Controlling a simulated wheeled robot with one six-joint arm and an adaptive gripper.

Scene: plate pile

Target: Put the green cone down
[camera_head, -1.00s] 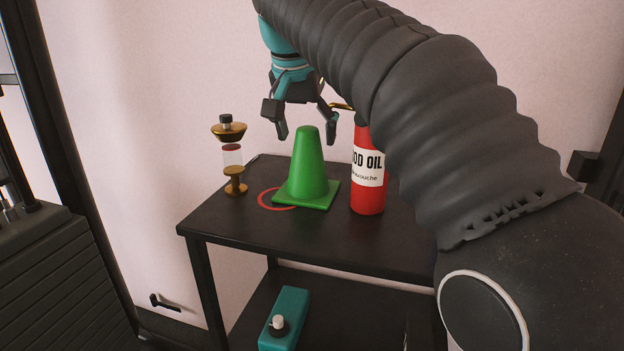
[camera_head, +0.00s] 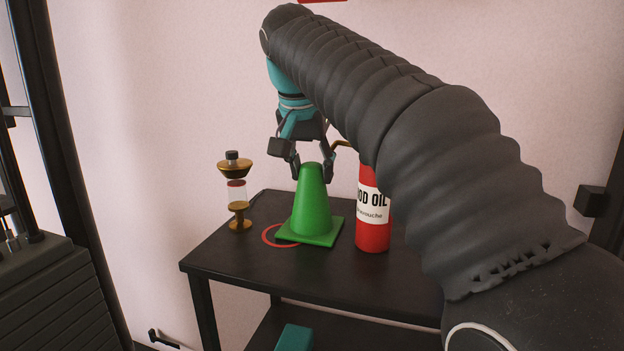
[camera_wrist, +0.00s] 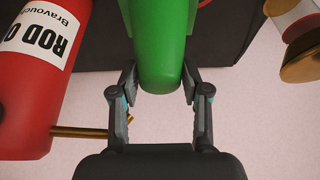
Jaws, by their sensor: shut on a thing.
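The green cone (camera_head: 312,210) stands upright on the dark table. Its square base covers part of a red ring (camera_head: 268,238) marked on the tabletop, and the ring shows out on the left. My gripper (camera_head: 312,170) points down at the cone's top and is shut on it, one finger on each side. The wrist view shows the cone (camera_wrist: 161,38) between the two fingers of my gripper (camera_wrist: 160,78). The contact on the far side of the cone is hidden in the head view.
A red oil bottle (camera_head: 373,235) stands close to the right of the cone, partly behind my arm. A brass and glass piece (camera_head: 238,195) stands to the left. The table's front area (camera_head: 300,268) is clear. A teal box (camera_head: 294,338) sits on the lower shelf.

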